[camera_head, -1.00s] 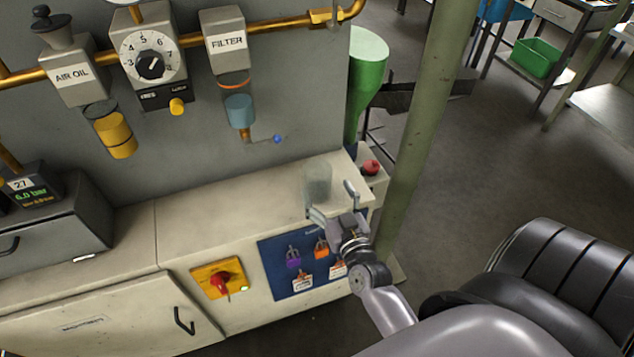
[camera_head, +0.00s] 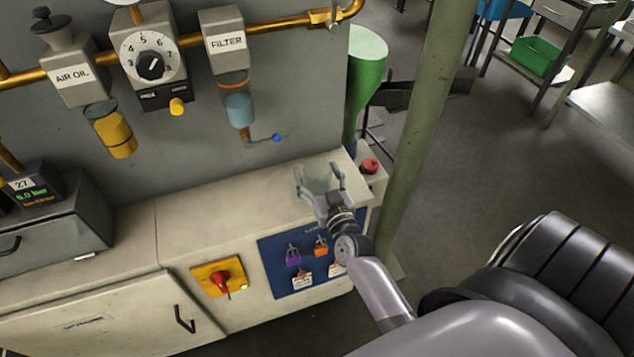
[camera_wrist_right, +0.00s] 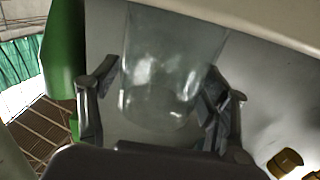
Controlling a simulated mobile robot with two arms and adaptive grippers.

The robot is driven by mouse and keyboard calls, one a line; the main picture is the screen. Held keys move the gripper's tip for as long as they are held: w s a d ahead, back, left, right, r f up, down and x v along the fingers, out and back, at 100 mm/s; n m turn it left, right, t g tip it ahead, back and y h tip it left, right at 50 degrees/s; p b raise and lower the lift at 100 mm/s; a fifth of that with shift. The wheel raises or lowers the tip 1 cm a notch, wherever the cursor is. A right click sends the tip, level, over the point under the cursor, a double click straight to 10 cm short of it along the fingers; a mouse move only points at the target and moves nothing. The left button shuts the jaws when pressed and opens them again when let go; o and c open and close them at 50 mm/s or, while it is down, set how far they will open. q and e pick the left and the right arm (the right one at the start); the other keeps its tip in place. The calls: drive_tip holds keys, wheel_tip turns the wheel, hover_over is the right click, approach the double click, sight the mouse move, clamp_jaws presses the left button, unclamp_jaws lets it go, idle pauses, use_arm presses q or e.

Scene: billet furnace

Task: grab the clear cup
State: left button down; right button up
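The clear cup (camera_head: 316,184) stands on the right end of the pale cabinet top, a see-through, faintly grey shape. It also fills the upper middle of the right wrist view (camera_wrist_right: 165,75). My right gripper (camera_head: 318,170) is open, with one finger on each side of the cup. In the right wrist view, the right gripper (camera_wrist_right: 160,85) has its left finger close beside the cup wall, and its right finger overlaps the cup's right edge. I cannot tell whether either finger touches. My left gripper is not in view.
The grey panel with the filter (camera_head: 226,40) and other air units rises behind the cabinet top (camera_head: 200,222). A green post (camera_head: 424,120) and a red button (camera_head: 369,166) are right of the cup.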

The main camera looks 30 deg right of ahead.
drive_tip(key=c, duration=1)
drive_tip(key=shift+r, duration=0.1)
